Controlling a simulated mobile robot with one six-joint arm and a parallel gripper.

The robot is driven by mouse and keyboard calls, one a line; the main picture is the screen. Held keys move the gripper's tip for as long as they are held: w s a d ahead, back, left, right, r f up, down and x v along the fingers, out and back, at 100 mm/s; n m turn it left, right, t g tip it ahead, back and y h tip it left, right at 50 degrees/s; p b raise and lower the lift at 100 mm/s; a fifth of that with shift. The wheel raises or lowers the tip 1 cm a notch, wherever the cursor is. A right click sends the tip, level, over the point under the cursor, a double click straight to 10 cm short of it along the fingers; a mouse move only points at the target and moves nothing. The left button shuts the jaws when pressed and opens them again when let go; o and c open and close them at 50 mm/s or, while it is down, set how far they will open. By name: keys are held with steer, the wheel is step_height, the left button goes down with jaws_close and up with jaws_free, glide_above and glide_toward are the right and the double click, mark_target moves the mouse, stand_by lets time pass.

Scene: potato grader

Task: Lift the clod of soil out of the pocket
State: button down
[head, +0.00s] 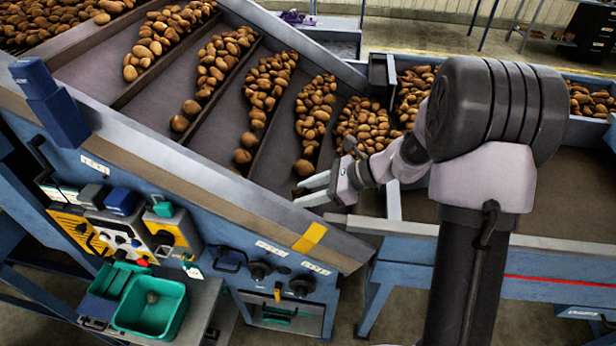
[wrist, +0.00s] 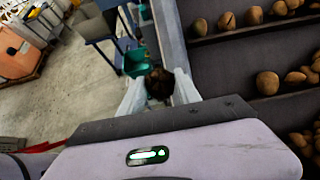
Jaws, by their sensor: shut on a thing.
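My gripper (head: 302,190) reaches in from the right in the head view, its pale fingers at the lower edge of the sloping grader deck. In the wrist view my gripper (wrist: 158,82) is shut on a dark brown clod of soil (wrist: 159,86), which sits between the two fingertips. In the head view only a small dark bit of the clod (head: 298,192) shows by the fingers. The pocket (head: 345,186) at the right end of the deck is partly hidden behind my gripper. I cannot tell whether the clod still touches the deck.
Dividers split the deck (head: 215,135) into pockets with many potatoes (head: 265,90). A metal side rail (head: 190,165) edges it. Below stand a control panel (head: 125,230) and a green bin (head: 150,308) with a small lump inside. The bin also shows in the wrist view (wrist: 136,63).

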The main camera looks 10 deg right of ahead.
steer(key=s+a+b, duration=0.1)
steer(key=s+a, duration=0.1)
steer(key=s, duration=0.8)
steer(key=shift+a, duration=0.2)
